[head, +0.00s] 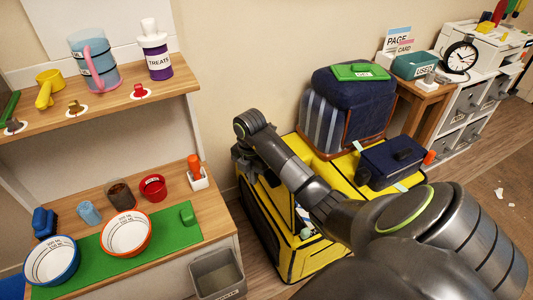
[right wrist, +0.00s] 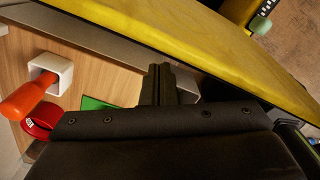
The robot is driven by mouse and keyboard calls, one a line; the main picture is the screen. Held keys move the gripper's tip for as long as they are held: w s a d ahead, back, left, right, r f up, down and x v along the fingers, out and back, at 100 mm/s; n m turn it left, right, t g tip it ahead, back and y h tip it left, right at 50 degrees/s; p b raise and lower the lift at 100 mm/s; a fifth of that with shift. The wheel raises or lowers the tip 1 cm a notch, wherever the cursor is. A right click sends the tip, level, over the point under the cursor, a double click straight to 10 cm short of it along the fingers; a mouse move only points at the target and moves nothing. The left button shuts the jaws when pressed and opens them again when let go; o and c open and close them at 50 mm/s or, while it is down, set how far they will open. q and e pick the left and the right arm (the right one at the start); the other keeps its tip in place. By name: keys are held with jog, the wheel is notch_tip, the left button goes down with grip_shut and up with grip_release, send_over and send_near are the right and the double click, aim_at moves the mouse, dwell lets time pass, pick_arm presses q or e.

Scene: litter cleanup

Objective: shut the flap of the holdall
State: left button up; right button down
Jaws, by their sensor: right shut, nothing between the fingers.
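The yellow holdall (head: 325,255) with black edging stands on the floor at the middle of the head view. Its opening shows in part, with something small and pale inside. My right arm crosses over the holdall and hides much of it. My right gripper (head: 244,160) is shut and empty at the holdall's left side. In the right wrist view my right gripper (right wrist: 160,84) points towards a broad yellow panel (right wrist: 200,35) with a black edge, apparently the flap. I cannot tell whether they touch. My left gripper is not in view.
A blue bag (head: 350,105) and a dark blue case (head: 391,162) sit at the holdall's back and right. A wooden shelf unit (head: 165,225) with bowls stands close on the left. A grey bin (head: 217,275) stands at the front left.

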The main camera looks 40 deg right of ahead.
jog(key=d, duration=0.1)
jog(key=d+p, duration=0.1)
jog(key=r, duration=0.1)
jog(key=shift+s+d, duration=0.35)
jog(key=shift+d, duration=0.05)
jog(key=shift+s+d+r+p, duration=0.2)
jog(key=shift+d+p, duration=0.2)
jog(key=shift+d, duration=0.35)
jog(key=shift+s+d+r+p, duration=0.2)
jog(key=shift+d+p, duration=0.15)
jog(key=shift+d, duration=0.65)
jog(key=d, duration=0.3)
jog(key=shift+s+d+f, duration=0.1)
jog(key=shift+s, duration=0.3)
